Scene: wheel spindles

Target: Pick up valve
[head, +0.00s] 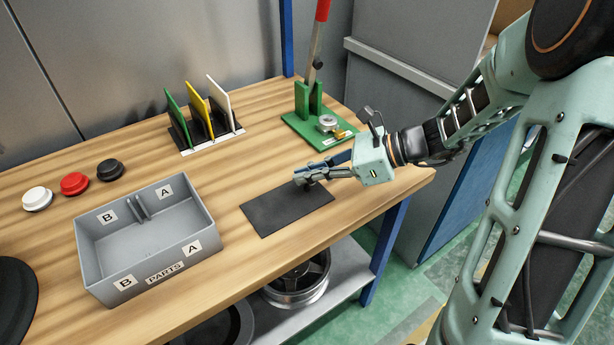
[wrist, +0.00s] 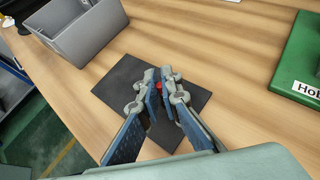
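My gripper (head: 303,178) is low over the black mat (head: 262,212) on the wooden bench. In the wrist view my gripper (wrist: 166,82) has its two blue-padded fingers drawn close together. A small red part (wrist: 159,87), which looks like part of the valve, shows in the narrow gap between them, near the fingertips. The fingers hide the rest of the valve. In the head view the valve cannot be made out behind the fingers. I cannot tell whether it touches the mat.
A grey parts box (head: 205,208) with A and B labels stands left of the mat. Behind are a rack with coloured plates (head: 196,105) and a green lever press (head: 300,118). Black, red (head: 74,183) and white buttons line the back left. Bare bench surrounds the mat.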

